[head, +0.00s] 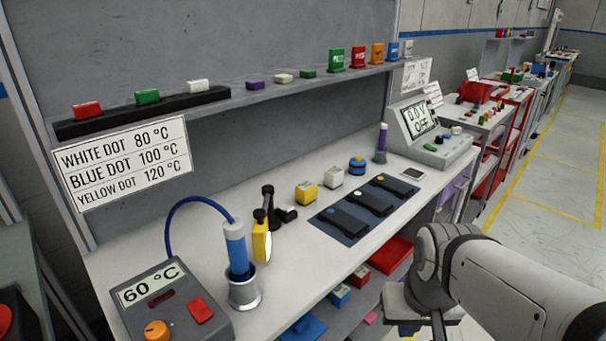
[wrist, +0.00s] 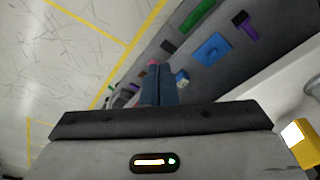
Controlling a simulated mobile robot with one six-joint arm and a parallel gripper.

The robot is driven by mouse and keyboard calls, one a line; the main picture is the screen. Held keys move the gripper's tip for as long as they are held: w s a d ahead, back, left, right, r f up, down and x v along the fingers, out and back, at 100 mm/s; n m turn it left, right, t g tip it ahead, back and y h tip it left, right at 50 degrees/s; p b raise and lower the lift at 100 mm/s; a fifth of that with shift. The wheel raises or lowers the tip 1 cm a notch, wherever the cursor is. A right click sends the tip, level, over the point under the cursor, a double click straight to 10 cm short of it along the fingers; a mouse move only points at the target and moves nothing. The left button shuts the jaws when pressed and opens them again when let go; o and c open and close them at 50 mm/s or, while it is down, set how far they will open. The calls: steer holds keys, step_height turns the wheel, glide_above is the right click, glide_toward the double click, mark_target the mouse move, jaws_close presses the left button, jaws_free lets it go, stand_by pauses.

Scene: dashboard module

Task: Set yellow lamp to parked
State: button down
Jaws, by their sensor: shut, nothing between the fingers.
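In the wrist view, a yellow body with a bright white face, apparently the lamp (wrist: 308,150), is at the right edge. My gripper (wrist: 159,85) is shut and empty, away from the lamp. In the head view my arm is at the lower right, off the bench front.
A blue cylinder (head: 236,250) sits in a metal cup (head: 244,292), with a hose to the 60 °C box (head: 165,305). A yellow block (head: 306,191), white block (head: 334,178) and dark tray (head: 325,228) lie right. A lower shelf holds a red bin (head: 385,262).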

steer(key=shift+s, duration=0.1)
steer(key=w+a+r+m+g+y+p, duration=0.1)
steer(key=w+a+r+m+y+p, duration=0.3)
steer(key=w+a+r+m+p, duration=0.45)
steer(key=w+a+r+m+y+p, duration=0.4)
steer(key=w+a+r+m+p, duration=0.1)
steer(key=w+r+m+p, duration=0.5)
glide_toward(263, 220)
step_height(263, 220, down, 3)
steer(key=shift+w+a+f+m+p, duration=0.15)
steer(key=shift+a+f+m+p, duration=0.1)
steer(key=shift+a, duration=0.55)
steer(key=shift+w+a+f+m+p, duration=0.15)
steer(key=shift+a+p, duration=0.1)
steer(key=shift+a, duration=0.5)
